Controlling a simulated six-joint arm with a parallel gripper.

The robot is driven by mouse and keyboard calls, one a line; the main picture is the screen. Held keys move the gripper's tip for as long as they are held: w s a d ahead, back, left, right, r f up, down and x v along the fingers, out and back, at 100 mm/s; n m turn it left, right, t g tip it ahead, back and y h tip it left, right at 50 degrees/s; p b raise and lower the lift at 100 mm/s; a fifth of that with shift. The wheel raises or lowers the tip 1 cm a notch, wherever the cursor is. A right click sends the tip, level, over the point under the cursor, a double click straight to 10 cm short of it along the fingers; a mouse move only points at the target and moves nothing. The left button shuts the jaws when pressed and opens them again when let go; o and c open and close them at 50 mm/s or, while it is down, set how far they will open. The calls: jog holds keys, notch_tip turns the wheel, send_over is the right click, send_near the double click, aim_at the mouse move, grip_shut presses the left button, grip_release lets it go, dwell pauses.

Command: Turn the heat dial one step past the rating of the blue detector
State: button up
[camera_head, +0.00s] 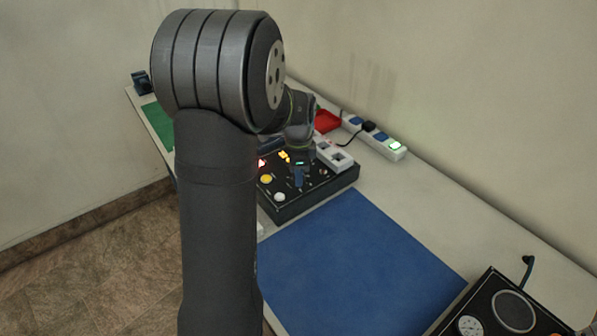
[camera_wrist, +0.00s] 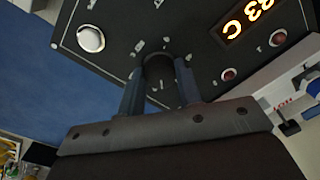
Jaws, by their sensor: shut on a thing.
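The black control panel (camera_head: 318,196) stands on the table beyond the blue mat, partly hidden behind my arm. My gripper (camera_head: 299,181) points down at its top. In the wrist view my gripper (camera_wrist: 158,85) is shut on a dark round dial (camera_wrist: 158,66), one finger on each side. Small pale marks surround the dial; they are too small to read. An orange lit display (camera_wrist: 248,18) on the panel shows digits and a letter C, tilted and partly cut off. I cannot make out a blue detector clearly in either view.
A yellow button (camera_head: 266,179) is on the panel. A white power strip (camera_head: 385,145) and red object (camera_head: 327,121) lie behind. The blue mat (camera_head: 355,265) is clear. Another black device (camera_head: 490,312) stands front right.

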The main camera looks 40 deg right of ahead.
jog(key=shift+m, duration=1.3)
jog(key=o, duration=1)
jog(key=r, duration=1.7)
jog(key=shift+s+a+r, duration=0.25)
jog(key=shift+a, duration=0.05)
jog(key=shift+f, duration=0.1)
jog(key=f, duration=1.7)
jog(key=shift+w+d+f, duration=0.15)
jog(key=shift+w+d, duration=0.1)
jog(key=shift+d, duration=0.05)
